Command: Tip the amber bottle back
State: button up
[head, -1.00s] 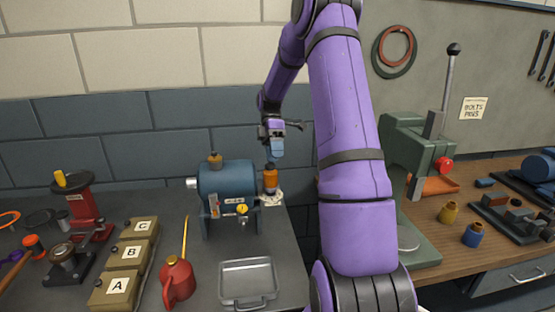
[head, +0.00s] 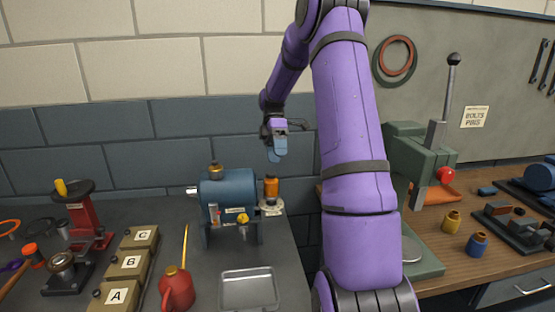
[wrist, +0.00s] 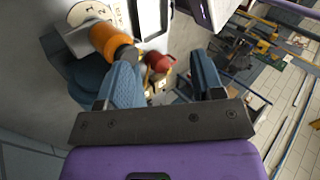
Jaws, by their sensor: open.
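The amber bottle (head: 271,188) stands upright, as far as I can tell, on a small pale round holder (head: 271,208) at the right side of the blue casing (head: 229,194). In the wrist view the bottle (wrist: 108,38) is at the upper left, with a dark end toward my gripper. My gripper (head: 277,154) is open and empty, above the bottle with a gap between them. In the wrist view its two blue fingers (wrist: 165,75) are spread, and the bottle lies outside them, beyond the left finger. Numbers show on the holder.
A metal tray (head: 248,290) and a red oil can (head: 176,289) stand in front of the casing. Boxes marked A, B and C (head: 130,263) are to the left. A green press (head: 420,170) stands on the wooden bench at right. The brick wall is close behind.

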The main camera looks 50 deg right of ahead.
aim_at(271, 173)
notch_tip(271, 173, up, 9)
jog(key=shift+a, duration=0.15)
dwell(1.1)
dwell(0.4)
jog(key=f+t+h, duration=0.1)
jog(key=f+t, duration=0.1)
jog(key=f, duration=0.2)
jog(key=a+f+t+h, duration=0.1)
jog(key=f+t+h, duration=0.1)
jog(key=f, duration=0.3)
jog(key=f+t+h, duration=0.2)
jog(key=f, duration=0.3)
jog(key=shift+w+a+f+t, duration=0.15)
jog(key=shift+w+a+t, duration=0.15)
jog(key=shift+w, duration=0.05)
grip_shut()
jog(key=shift+w, duration=0.1)
